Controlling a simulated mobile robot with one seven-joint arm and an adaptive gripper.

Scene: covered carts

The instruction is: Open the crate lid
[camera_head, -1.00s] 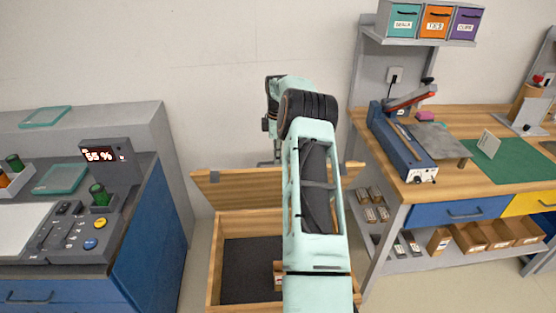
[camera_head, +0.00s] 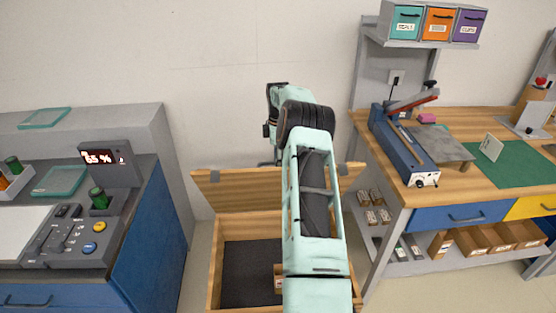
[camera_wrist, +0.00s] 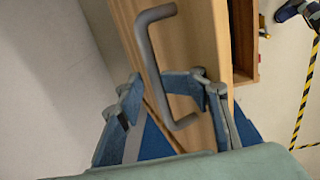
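The wooden crate (camera_head: 214,265) stands on the floor with its lid (camera_head: 235,190) raised, standing up along its back edge. The crate's dark inside shows. In the wrist view, the lid's wooden face (camera_wrist: 190,50) carries a grey bar handle (camera_wrist: 155,70). My gripper (camera_wrist: 166,88) is open, its two fingers apart on either side of the handle's lower part. I see no clear grip on the handle. In the head view my arm covers part of the crate and lid, and my fingertips are hidden behind the lid.
A blue cabinet with a control panel (camera_head: 65,240) stands left of the crate. A wooden workbench (camera_head: 450,120) with a grey shelf below stands right. The wall is close behind the lid. A small box (camera_head: 278,275) lies inside the crate, partly hidden by my arm.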

